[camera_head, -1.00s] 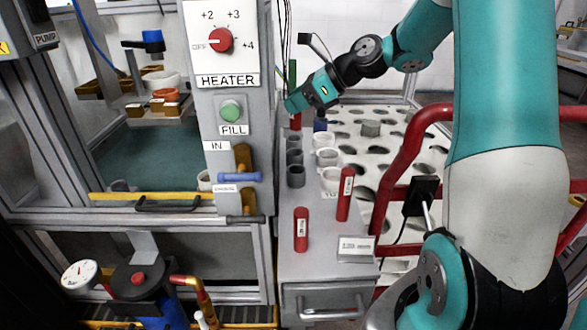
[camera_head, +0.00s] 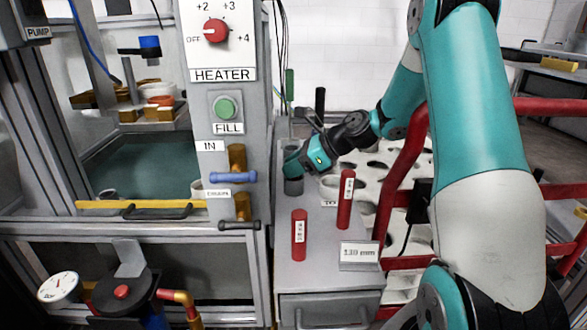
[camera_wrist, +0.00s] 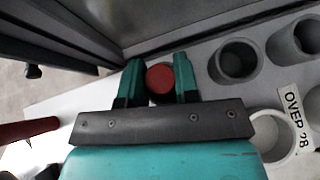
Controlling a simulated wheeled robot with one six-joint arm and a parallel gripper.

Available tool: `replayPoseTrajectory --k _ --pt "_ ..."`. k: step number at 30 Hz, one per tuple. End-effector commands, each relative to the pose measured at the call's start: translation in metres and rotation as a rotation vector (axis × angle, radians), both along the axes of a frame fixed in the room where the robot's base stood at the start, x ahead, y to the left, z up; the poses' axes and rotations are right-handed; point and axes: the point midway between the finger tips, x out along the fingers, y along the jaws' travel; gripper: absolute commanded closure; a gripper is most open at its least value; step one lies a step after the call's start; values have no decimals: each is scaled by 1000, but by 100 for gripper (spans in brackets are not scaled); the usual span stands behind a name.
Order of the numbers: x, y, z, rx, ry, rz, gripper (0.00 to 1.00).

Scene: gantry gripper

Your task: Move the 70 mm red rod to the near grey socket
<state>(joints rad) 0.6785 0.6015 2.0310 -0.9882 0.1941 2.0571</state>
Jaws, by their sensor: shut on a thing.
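My gripper (camera_wrist: 159,82) is shut on a red rod (camera_wrist: 160,78), seen end-on between its teal fingers in the wrist view. In the head view my gripper (camera_head: 291,168) is low over the near end of the socket rows, and the held rod is hidden there. The near grey socket (camera_head: 293,187) shows just below my gripper. In the wrist view this socket (camera_wrist: 238,61) looks empty and lies right of the held rod, apart from it in the picture. Rod height above the surface is hard to tell.
Two other red rods (camera_head: 299,236) (camera_head: 345,200) stand on the cabinet top in front, near a "mm" sign (camera_head: 359,253). White sockets (camera_wrist: 276,136) stand right of the grey row. Another grey socket (camera_wrist: 296,39) lies beyond. The heater panel (camera_head: 222,75) stands close on the left.

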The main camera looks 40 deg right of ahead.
Motion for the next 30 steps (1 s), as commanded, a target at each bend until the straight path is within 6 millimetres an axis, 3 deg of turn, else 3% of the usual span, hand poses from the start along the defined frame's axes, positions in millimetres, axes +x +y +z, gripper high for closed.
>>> replayPoseTrajectory --k 6,7,9,10,20,30 --pt "0 0 -1 1 0 -1 100" --pt "0 0 -1 1 -1 0 64" --pt "0 0 -1 0 0 0 48" --pt "0 0 -1 0 0 0 45" --pt "-1 -1 2 -1 -1 0 45" --pt "-39 -40 44 1 -1 -5 45"
